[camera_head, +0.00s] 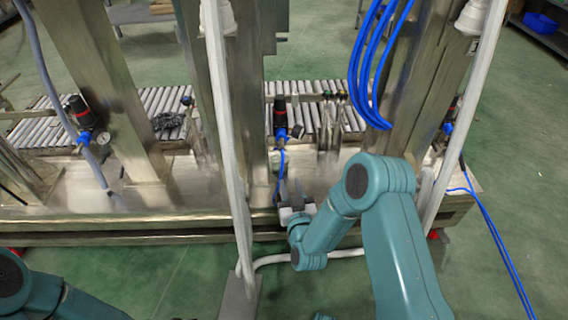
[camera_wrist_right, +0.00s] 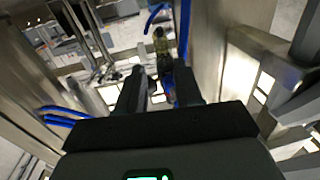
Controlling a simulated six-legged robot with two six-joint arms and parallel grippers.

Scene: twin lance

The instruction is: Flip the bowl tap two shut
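My right gripper (camera_head: 291,193) reaches in at the frame's front edge, low in front of the middle post, in the head view. In the right wrist view the two dark fingers (camera_wrist_right: 161,78) stand apart. A yellowish and black fitting with a blue part (camera_wrist_right: 162,47) shows beyond and between the fingertips; I cannot tell if they touch it. A black regulator with a red band (camera_head: 280,112) and blue fitting sits above the gripper, with a blue hose running down. I cannot make out which part is bowl tap two or its lever position. My left gripper is out of view.
A similar regulator with a gauge (camera_head: 83,113) hangs at left. Steel posts (camera_head: 105,80) and white pipes (camera_head: 232,150) stand close around the right arm. Blue hoses (camera_head: 372,60) hang at upper right. A roller conveyor (camera_head: 160,100) runs behind.

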